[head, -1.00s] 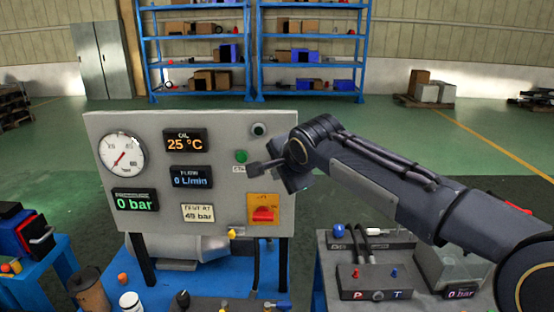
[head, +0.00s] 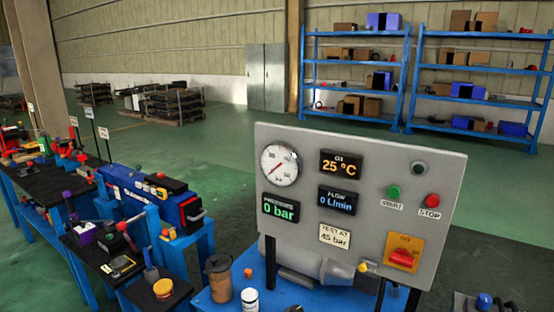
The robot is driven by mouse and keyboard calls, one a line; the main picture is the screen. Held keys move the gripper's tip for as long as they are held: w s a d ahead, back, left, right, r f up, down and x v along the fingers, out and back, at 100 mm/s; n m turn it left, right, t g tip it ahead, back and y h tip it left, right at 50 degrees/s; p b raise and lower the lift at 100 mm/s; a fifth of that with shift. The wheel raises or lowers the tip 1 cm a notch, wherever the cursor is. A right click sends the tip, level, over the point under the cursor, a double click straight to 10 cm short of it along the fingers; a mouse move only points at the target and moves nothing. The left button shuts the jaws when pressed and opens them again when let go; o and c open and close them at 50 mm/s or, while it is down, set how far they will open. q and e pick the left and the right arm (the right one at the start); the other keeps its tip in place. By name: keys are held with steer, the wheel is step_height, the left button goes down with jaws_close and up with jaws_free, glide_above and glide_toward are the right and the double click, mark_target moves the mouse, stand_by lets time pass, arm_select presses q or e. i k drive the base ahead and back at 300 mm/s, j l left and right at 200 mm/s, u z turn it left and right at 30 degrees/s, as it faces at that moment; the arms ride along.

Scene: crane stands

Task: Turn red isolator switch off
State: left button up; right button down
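The red isolator switch (head: 402,258) is a red rotary handle on a yellow-orange plate (head: 416,243) at the lower right of the grey control panel (head: 309,143). Its handle lies roughly horizontal, slightly tilted. The lettering on the plate is too small to read with certainty. The panel shows a round gauge, an oil display of 25 °C, a flow of 0 L/min and a pressure of 0 bar. Neither of my grippers is in the head view now.
A green start button (head: 393,192) and a red stop button (head: 432,201) sit above the switch. A blue table (head: 211,300) under the panel holds a brown jug (head: 219,279) and a white jar (head: 250,299). Benches with tools stand left; blue shelves (head: 363,77) stand behind.

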mark_target(400, 256)
steer(key=i+j+z, duration=0.15)
steer(key=j+z, duration=0.15)
steer(key=j, duration=0.3)
steer(key=i+j+z, duration=0.1)
steer(key=j+z, duration=0.2)
steer(key=j, duration=0.35)
